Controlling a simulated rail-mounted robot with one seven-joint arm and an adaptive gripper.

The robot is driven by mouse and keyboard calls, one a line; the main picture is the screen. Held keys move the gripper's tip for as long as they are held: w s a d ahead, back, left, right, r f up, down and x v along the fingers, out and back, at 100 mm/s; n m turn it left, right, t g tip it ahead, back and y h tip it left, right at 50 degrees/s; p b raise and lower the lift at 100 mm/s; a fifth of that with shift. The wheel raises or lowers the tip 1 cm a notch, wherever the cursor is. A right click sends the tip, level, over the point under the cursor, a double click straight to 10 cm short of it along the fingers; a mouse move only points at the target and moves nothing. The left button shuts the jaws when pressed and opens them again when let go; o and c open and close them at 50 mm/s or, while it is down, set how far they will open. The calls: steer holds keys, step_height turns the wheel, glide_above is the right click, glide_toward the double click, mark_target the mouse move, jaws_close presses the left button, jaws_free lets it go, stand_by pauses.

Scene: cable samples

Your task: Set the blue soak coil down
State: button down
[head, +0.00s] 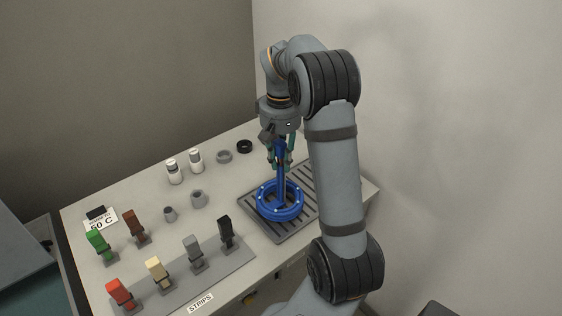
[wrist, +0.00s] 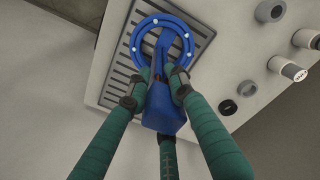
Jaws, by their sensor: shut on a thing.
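The blue soak coil (head: 280,212) is a ring with pale dots and an upright blue handle. It is over the grey slatted tray (head: 251,207) at the right of the table. I cannot tell whether it touches the slats. My gripper (head: 281,160) is above the ring, its green fingers shut on the handle. In the wrist view the coil (wrist: 187,41) shows beyond the fingers, over the slatted tray (wrist: 122,68). My gripper (wrist: 160,85) closes around the blue handle there. Part of the handle is hidden by the fingers.
Two white bottles (head: 174,172) and several grey and black rings (head: 224,157) stand behind left on the table. A strip rack (head: 205,268) with colored pieces lies at the front, near a "STRIPS" label. Green and brown pieces (head: 101,245) stand at the left. The table's right edge is close to the tray.

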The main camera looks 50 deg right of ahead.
mark_target(281, 142)
steer(key=shift+f, duration=0.5)
steer(key=shift+f, duration=0.2)
steer(key=c, duration=1.5)
jaws_free()
steer(key=shift+r, duration=0.15)
step_height(281, 142, up, 12)
steer(key=shift+r+p, duration=0.1)
steer(key=shift+p, duration=0.55)
steer(key=shift+o, duration=0.7)
